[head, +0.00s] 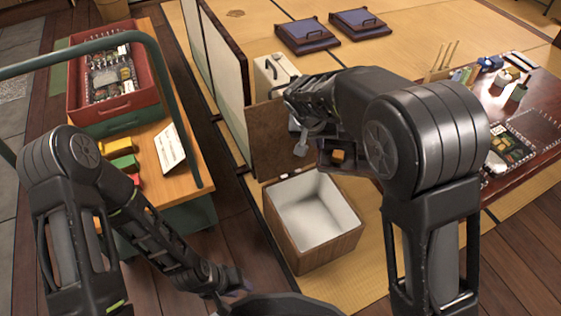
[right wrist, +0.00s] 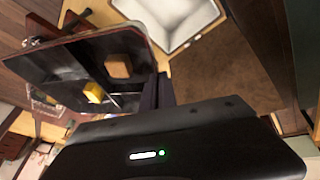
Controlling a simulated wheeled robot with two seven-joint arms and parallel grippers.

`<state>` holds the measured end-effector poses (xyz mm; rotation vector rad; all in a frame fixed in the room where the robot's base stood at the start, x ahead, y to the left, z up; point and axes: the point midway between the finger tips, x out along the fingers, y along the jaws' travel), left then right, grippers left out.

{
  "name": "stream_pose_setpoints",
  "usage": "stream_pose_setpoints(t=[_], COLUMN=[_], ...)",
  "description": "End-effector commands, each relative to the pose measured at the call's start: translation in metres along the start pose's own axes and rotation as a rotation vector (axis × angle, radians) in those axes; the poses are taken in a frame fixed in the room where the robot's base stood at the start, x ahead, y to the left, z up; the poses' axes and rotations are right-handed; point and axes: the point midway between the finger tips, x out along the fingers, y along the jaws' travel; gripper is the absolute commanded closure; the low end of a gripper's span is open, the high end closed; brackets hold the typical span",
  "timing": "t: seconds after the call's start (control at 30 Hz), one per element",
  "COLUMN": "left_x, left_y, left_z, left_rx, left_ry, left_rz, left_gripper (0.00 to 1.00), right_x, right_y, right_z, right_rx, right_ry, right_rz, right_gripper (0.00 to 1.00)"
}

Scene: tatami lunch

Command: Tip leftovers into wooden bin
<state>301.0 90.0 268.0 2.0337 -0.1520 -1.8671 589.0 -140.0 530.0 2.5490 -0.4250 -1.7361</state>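The wooden bin (head: 312,247) stands open on the tatami, with a pale, empty-looking inside; its rim shows in the right wrist view (right wrist: 180,42). Its brown lid (head: 254,140) stands up at the back. My right gripper (right wrist: 160,92) is shut on the edge of a dark tray (right wrist: 50,72), near the bin. A brown cube (right wrist: 118,66) and a yellow piece (right wrist: 94,92) lie in the tray. In the head view the tray is mostly hidden behind my right arm, with an orange-brown piece (head: 338,155) showing. My left gripper (head: 238,287) is low near the bottom edge, its fingertips unclear.
A cart (head: 185,150) at left carries a red crate (head: 112,110), a card and coloured blocks. A folding screen (head: 222,65) stands behind the bin. A low lacquered table (head: 525,90) with dishes is at right. Two cushioned floor seats (head: 307,35) lie behind.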

Motion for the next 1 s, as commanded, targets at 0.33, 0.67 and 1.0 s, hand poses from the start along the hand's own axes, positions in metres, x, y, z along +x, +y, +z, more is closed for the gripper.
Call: stream_pose_setpoints(t=[0.33, 0.67, 1.0], left_x=[-0.023, -0.03, -0.03], left_y=[0.009, 0.012, 0.012], left_z=[0.004, 0.006, 0.006], left_rx=[0.004, 0.006, 0.006], left_ry=[-0.015, -0.022, -0.022], left_rz=[0.003, 0.004, 0.004], left_gripper=[0.68, 0.68, 0.68], right_x=[0.083, 0.126, 0.128], right_y=[-0.082, -0.125, -0.127], right_z=[0.007, 0.025, 0.027], right_rx=[0.138, 0.175, 0.176], right_ry=[-0.026, -0.034, -0.035], right_rz=[0.065, 0.075, 0.075], right_gripper=[1.0, 1.0, 1.0])
